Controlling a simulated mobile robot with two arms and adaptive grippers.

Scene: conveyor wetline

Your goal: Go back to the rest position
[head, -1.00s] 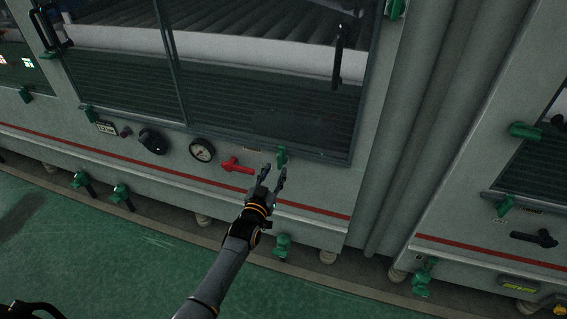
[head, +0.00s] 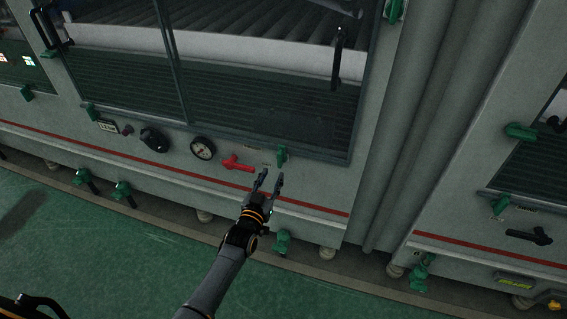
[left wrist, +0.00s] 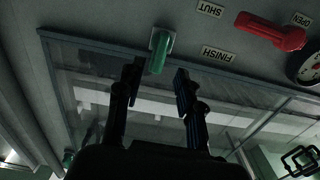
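My left gripper (head: 271,180) is in front of the machine panel, below the green latch (head: 281,156) at the window's lower edge. Its two fingers are apart with nothing between them. The left wrist view shows the open fingers (left wrist: 157,75) and the green latch (left wrist: 159,51) beyond their tips, not touched. A red lever (head: 238,163) sits to the left of the latch. In the left wrist view the red lever (left wrist: 270,30) lies near labels reading SHUT, FINISH and OPEN. My right gripper is not in view.
A round gauge (head: 202,148) and a black knob (head: 154,140) are left of the lever. Green valves (head: 282,243) stick out low on the machine. A second machine (head: 470,215) stands at the right. The green floor (head: 130,255) in front is clear.

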